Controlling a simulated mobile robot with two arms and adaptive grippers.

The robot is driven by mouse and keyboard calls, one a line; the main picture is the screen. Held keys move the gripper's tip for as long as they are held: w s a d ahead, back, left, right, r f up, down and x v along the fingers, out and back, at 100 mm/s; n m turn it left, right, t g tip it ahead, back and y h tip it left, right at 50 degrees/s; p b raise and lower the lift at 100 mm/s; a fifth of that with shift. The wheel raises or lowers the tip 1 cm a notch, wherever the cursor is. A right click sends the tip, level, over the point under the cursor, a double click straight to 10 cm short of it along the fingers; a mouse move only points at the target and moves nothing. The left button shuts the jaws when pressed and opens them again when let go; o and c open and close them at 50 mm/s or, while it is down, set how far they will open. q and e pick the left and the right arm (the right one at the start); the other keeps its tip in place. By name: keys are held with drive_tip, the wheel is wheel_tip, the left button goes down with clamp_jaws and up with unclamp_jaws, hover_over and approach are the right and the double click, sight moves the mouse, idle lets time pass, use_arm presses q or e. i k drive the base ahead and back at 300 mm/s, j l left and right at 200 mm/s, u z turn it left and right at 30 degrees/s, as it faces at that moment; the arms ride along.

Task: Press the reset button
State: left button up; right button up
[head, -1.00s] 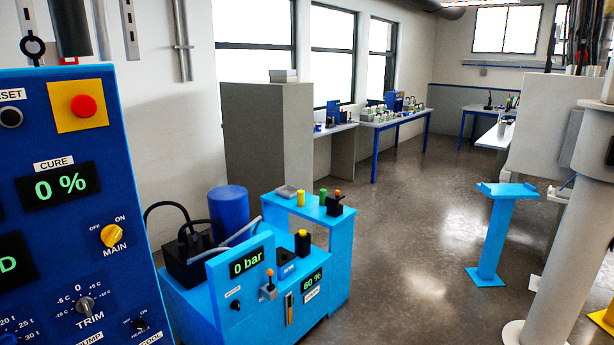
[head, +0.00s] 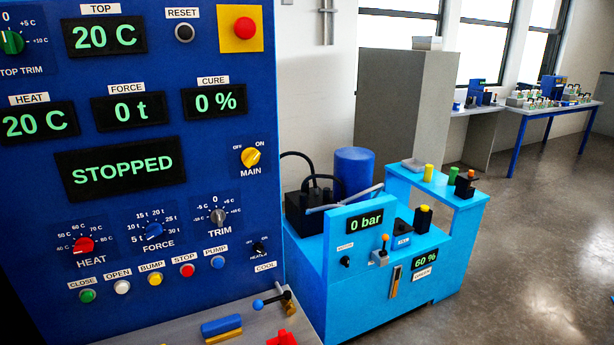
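The reset button (head: 184,33) is a small black round button near the top of the blue control panel (head: 225,130). A white RESET label (head: 182,13) sits just above it. A red emergency-style button (head: 244,28) on a yellow square is right beside it. The panel's main display (head: 120,170) reads STOPPED. The main switch (head: 250,157) is a yellow knob lower right of the reset button. Neither of my grippers shows in the head view, and nothing covers the reset button.
A row of push buttons (head: 155,279) and several knobs line the lower panel. A grey ledge (head: 180,328) with a blue-and-yellow block (head: 221,327) juts out below. A light-blue pump unit (head: 345,290) stands to the right. Open floor (head: 520,270) lies beyond it.

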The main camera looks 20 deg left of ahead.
sight(184, 32)
drive_tip(key=u, duration=1.65)
